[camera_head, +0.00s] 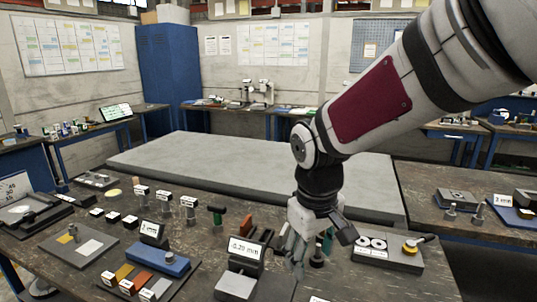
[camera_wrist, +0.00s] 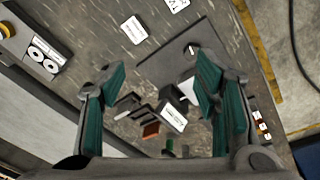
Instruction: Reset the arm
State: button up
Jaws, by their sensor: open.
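My arm reaches in from the upper right in the head view, bent at the elbow joint with the wrist hanging down. My gripper (camera_head: 310,252) is low over the front workbench, just left of a grey box with two white rings (camera_head: 385,250). In the wrist view my gripper (camera_wrist: 155,68) has its two teal-padded fingers spread wide apart. Nothing is held between them. A dark stand with a white label (camera_wrist: 173,116) and a brown block (camera_wrist: 151,130) show in the gap, on the bench beyond the fingers. The ringed box also shows in the wrist view (camera_wrist: 43,54).
A readout stand (camera_head: 246,251) is left of my gripper. Several handled pieces, blocks and a blue holder (camera_head: 157,262) crowd the bench's left. A wide grey slab (camera_head: 250,165) behind is bare. A white microscope-like device (camera_head: 260,92) stands at the back.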

jog(key=s+d+r+m+t, duration=0.1)
jog(key=s+d+r+m, duration=0.2)
jog(key=s, duration=0.6)
jog(key=s+d+r+m+t, duration=0.2)
jog(key=s+d+r+m, duration=0.1)
jog(key=s+d, duration=0.5)
jog(key=shift+s+r, duration=0.4)
jog(key=shift+s, duration=0.2)
